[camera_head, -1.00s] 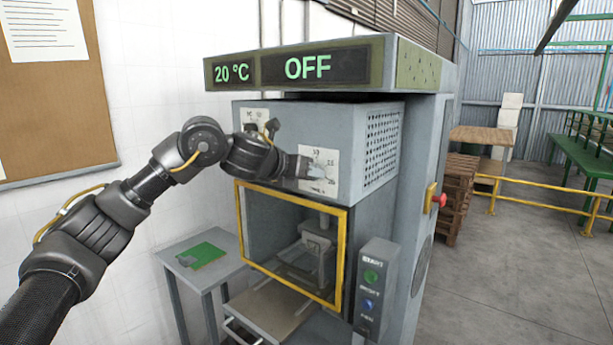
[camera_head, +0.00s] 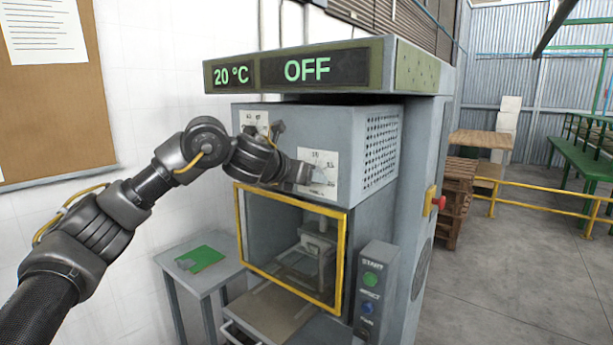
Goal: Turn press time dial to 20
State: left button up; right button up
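The press (camera_head: 365,120) is a grey machine whose display (camera_head: 302,70) reads 20 °C and OFF. On its upper front face, a white dial plate (camera_head: 322,160) with printed marks sits at the right. My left gripper (camera_head: 306,174) is at this plate, its tip over or against the dial. The gripper and wrist hide the dial knob and its setting, and I cannot tell whether the fingers are shut on it. A second white dial plate (camera_head: 250,118) is at the upper left, partly behind my wrist. My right gripper is not in view.
A yellow-framed window (camera_head: 240,222) is below the dials. A button box (camera_head: 375,290) stands at the lower right, and a red emergency button (camera_head: 439,203) is on the side. A side table (camera_head: 180,273) holds a green board (camera_head: 201,258). Floor is open to the right.

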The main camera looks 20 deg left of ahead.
pick_arm(q)
jog(key=shift+s+r, duration=0.1)
jog(key=b+v, duration=0.4)
jog(key=v, duration=0.6)
jog(key=shift+s+a, duration=0.2)
jog(key=shift+s, duration=0.1)
